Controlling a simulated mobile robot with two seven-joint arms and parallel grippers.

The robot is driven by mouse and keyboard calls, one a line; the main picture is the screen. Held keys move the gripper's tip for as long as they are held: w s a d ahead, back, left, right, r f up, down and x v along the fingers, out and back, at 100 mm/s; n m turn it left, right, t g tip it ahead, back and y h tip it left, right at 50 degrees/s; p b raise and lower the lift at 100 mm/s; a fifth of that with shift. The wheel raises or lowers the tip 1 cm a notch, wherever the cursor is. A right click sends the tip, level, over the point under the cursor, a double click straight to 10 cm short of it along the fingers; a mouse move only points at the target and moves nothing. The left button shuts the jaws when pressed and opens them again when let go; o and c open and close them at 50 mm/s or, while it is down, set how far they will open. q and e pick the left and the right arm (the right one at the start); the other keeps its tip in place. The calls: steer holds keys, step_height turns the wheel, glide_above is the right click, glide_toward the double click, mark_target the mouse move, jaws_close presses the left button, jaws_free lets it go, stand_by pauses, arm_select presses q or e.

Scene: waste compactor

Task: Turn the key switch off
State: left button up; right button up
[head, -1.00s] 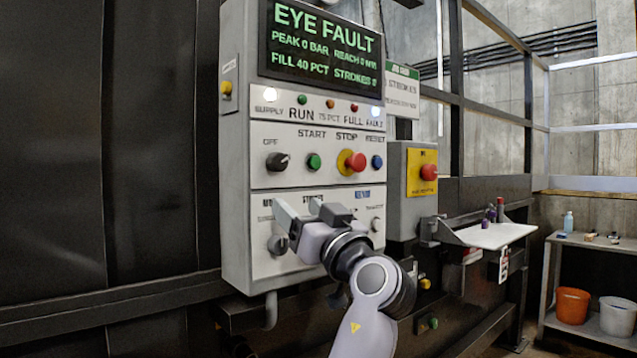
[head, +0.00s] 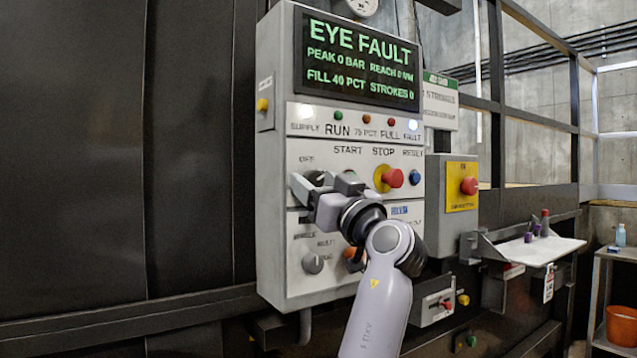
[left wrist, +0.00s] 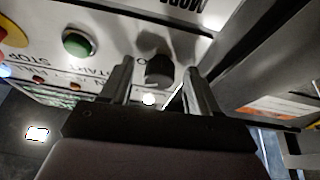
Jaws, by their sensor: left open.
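The key switch (head: 315,177) is a dark knob under the OFF label on the white control panel (head: 275,240). In the head view it is partly hidden behind my left gripper (head: 322,187). In the left wrist view the black knob (left wrist: 158,70) shows between the two fingertips, with its shadow on the panel. My left gripper is open, with one finger on each side of the knob. I cannot tell whether the fingers touch it. My right gripper is not in view.
The red STOP button (head: 391,178) on its yellow base and the blue RESET button (head: 415,177) are to the right. The green START button (left wrist: 78,42) is close beside the fingers. A grey knob (head: 313,263) is below. A white shelf (head: 530,250) stands farther right.

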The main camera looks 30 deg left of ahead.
arm_select(q)
steer(key=c, duration=1)
steer(key=shift+c, duration=0.2)
